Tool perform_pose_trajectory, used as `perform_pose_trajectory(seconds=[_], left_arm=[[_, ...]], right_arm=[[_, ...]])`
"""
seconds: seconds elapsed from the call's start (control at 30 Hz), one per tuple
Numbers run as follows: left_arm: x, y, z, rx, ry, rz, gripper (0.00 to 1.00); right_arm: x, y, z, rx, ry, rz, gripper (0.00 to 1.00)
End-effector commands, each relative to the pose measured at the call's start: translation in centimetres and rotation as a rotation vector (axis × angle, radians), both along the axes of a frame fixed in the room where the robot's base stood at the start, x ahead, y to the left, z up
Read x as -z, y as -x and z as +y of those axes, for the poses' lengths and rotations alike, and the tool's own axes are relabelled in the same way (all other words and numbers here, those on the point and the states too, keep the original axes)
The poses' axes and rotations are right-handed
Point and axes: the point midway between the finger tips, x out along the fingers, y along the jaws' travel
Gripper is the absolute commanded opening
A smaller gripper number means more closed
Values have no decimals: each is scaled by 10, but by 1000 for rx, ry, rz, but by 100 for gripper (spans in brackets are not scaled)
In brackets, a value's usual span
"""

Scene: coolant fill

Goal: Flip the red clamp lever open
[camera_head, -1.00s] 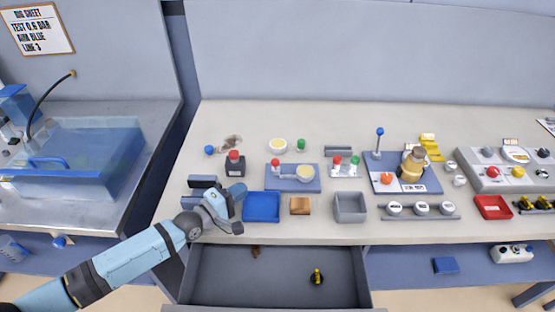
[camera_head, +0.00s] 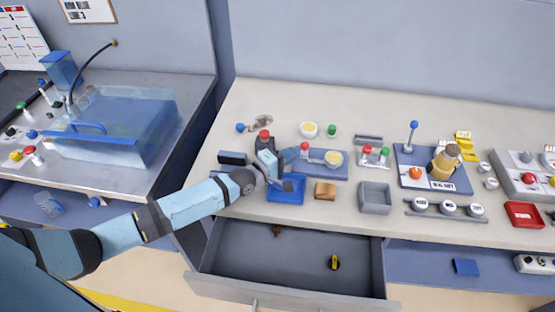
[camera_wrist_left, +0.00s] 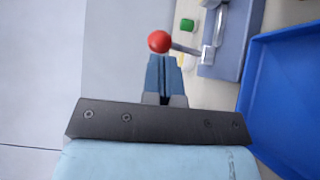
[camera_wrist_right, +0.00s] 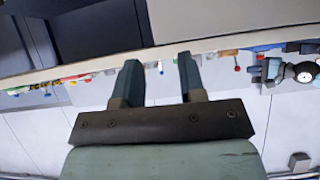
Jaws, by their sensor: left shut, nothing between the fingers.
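The red clamp lever's ball knob (camera_head: 305,146) stands at the left end of a blue-grey plate (camera_head: 317,173) that also bears a yellow-filled cup (camera_head: 334,158). In the left wrist view the red knob (camera_wrist_left: 159,41) sits on a thin rod running to a grey-blue base (camera_wrist_left: 230,40). My left gripper (camera_head: 294,153) is shut and empty; its tips (camera_wrist_left: 164,60) are just short of the knob, and I cannot tell whether they touch. My right gripper (camera_wrist_right: 159,65) is open and empty in its wrist view, away from the lever.
A blue tray (camera_head: 286,197) lies just in front of the plate, beneath my left wrist. A wooden block (camera_head: 325,191) and grey bin (camera_head: 375,198) are to the right. An open drawer (camera_head: 230,270) juts out in front.

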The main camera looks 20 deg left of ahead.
Motion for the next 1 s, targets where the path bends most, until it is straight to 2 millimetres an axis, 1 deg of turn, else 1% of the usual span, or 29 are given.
perform_pose_trajectory(seconds=[0.03, 0.2, 0.67, 1.0], left_arm=[[-2, -7, -3, -1, 0, -1, 0], [-1, -18, -9, 0, 0, -1, 0], [0, -20, -10, 0, 1, 4, 0], [-8, -27, -9, 0, 23, 82, 0]], right_arm=[[-2, 0, 0, 0, 0, -1, 37], [-4, -1, 0, 0, -1, -3, 37], [-4, -1, 0, 1, -1, -3, 37], [-12, -1, -1, 4, 2, -3, 37]])
